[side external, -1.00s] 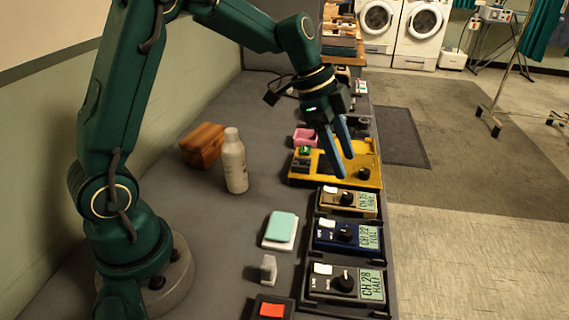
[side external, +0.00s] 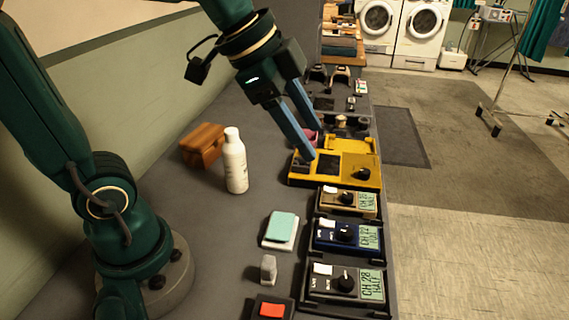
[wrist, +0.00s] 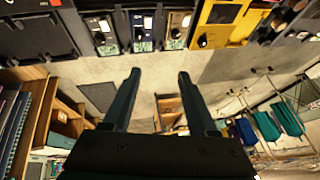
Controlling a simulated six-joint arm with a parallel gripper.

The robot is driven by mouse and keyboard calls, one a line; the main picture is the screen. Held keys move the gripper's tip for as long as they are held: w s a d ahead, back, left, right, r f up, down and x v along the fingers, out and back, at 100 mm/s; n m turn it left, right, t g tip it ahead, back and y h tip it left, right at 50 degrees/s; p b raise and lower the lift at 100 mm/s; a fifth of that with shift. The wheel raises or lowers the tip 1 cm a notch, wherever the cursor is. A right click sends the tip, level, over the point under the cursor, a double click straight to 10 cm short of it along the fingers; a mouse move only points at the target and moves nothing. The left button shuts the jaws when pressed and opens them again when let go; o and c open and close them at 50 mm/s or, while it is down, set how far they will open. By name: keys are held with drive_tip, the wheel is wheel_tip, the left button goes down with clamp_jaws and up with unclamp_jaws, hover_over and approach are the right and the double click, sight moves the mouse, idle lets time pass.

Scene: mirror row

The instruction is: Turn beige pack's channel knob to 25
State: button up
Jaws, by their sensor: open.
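The beige pack (side external: 331,198) sits in the row of packs, between the yellow unit and the blue pack. Its black channel knob (side external: 347,198) is right of a white label. Its green display (side external: 367,202) shows CH and a number too small to read surely, with HALF below. The beige pack (wrist: 178,27) also shows at the top of the wrist view. My gripper (side external: 315,145) is open and empty, in front of the yellow unit in the side view, up and left of the beige pack. In the wrist view its fingertips (wrist: 160,74) are apart, with floor behind.
The yellow unit (side external: 352,173) has its own black knob. The blue pack (side external: 330,232) reads CH 22 FULL; the dark grey pack (side external: 325,282) reads CH 28 HALF. A white bottle (side external: 235,163), brown box (side external: 203,145) and teal-topped block (side external: 281,229) stand left of the row.

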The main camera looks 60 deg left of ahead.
drive_tip(key=s+a+f+n+y, duration=0.2)
drive_tip(key=s+f+n, duration=0.1)
drive_tip(key=s+n, duration=0.6)
drive_tip(key=shift+a+f, duration=0.2)
drive_tip(key=shift+a, duration=0.15)
drive_tip(key=shift+s, duration=0.1)
drive_tip(key=shift+s+f+n, duration=0.3)
drive_tip(key=shift+f+n, duration=0.1)
drive_tip(key=shift+f, duration=0.35)
